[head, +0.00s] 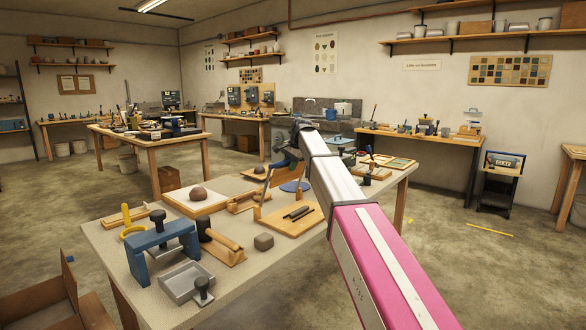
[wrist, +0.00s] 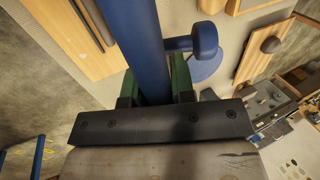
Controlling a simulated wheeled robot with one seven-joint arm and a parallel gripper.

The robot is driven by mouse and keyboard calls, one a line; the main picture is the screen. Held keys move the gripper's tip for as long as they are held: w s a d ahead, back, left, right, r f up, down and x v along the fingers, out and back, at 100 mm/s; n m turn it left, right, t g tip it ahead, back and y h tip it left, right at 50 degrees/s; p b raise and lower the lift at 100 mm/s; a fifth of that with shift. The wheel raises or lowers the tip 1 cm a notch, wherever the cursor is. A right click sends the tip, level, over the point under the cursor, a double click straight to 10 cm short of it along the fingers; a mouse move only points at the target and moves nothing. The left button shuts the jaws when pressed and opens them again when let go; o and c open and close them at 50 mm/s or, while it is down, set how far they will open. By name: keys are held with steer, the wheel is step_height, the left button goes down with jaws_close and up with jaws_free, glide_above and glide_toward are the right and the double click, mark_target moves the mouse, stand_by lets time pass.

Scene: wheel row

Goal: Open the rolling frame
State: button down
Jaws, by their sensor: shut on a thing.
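The rolling frame stands on a wooden base board (head: 287,222) on the near table. A blue knob (wrist: 205,40) sticks out from the bar. Dark rods (head: 298,212) lie on the base board below. My arm hides part of the frame's right side in the head view.
A blue press (head: 163,250), a grey tray (head: 187,283) and a wooden roller stand (head: 222,245) occupy the table's front left. A clay ball on a board (head: 198,193) sits behind them. A blue disc (head: 294,187) lies behind.

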steer(key=shift+w+a+r, duration=0.1)
steer(key=shift+w+a, duration=0.05)
steer(key=shift+a, duration=0.1)
steer(key=c, duration=1)
jaws_free()
steer(key=shift+o, duration=0.2)
steer(key=v, duration=1)
steer(key=shift+r, duration=0.35)
steer(key=shift+d, duration=0.1)
